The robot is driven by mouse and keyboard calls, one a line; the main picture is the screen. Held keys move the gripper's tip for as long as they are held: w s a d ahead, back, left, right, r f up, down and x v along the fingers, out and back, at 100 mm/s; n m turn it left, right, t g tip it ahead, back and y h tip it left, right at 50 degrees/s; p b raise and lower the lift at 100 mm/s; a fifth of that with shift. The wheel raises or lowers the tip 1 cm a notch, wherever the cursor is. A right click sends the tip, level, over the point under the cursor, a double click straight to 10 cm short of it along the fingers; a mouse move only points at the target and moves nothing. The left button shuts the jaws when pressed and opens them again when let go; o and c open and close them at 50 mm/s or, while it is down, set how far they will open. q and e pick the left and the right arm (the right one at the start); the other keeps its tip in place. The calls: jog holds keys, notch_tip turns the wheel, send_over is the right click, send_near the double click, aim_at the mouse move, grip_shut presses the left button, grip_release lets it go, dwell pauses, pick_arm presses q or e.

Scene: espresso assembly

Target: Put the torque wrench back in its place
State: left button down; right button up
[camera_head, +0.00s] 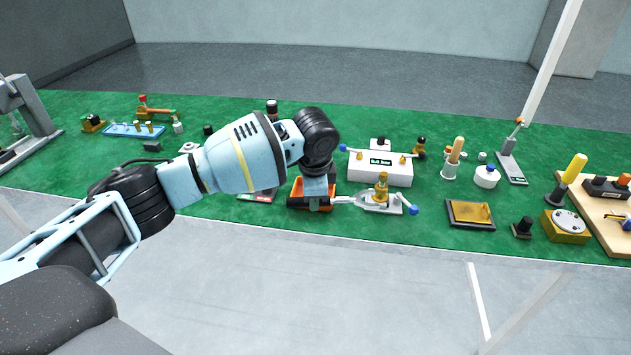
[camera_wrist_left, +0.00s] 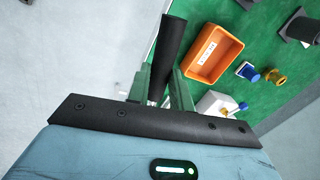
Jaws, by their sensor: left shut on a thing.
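The torque wrench has a black handle (camera_wrist_left: 174,50), which stands up between the two green fingers of my left gripper (camera_wrist_left: 160,90) in the wrist view. The gripper is shut on it. In the head view my left gripper (camera_head: 319,196) is low over the front of the green mat, and the wrench's black handle (camera_head: 297,204) sticks out to its left. A pale rod (camera_head: 343,199) runs right from the gripper toward a grey fixture; I cannot tell whether it touches. The wrench's place cannot be made out. My right gripper is not in view.
An orange tray (camera_wrist_left: 213,55) lies close by; the arm partly hides it in the head view (camera_head: 299,187). The grey fixture (camera_head: 394,208) holds a brass part. A white box (camera_head: 379,173) stands behind. A dark tray (camera_head: 470,213) is farther right.

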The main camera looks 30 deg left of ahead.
pick_arm(q)
jog(key=s+d+r+n+g, duration=0.1)
jog(key=s+d+n, duration=0.1)
jog(key=s+n, duration=0.4)
jog(key=s+d+r+n+g+y, duration=0.1)
jog(key=s+n, duration=0.5)
jog(key=s, duration=1.1)
jog(key=shift+d+r, duration=0.25)
jog(key=shift+d, duration=0.25)
jog(key=shift+a, duration=0.1)
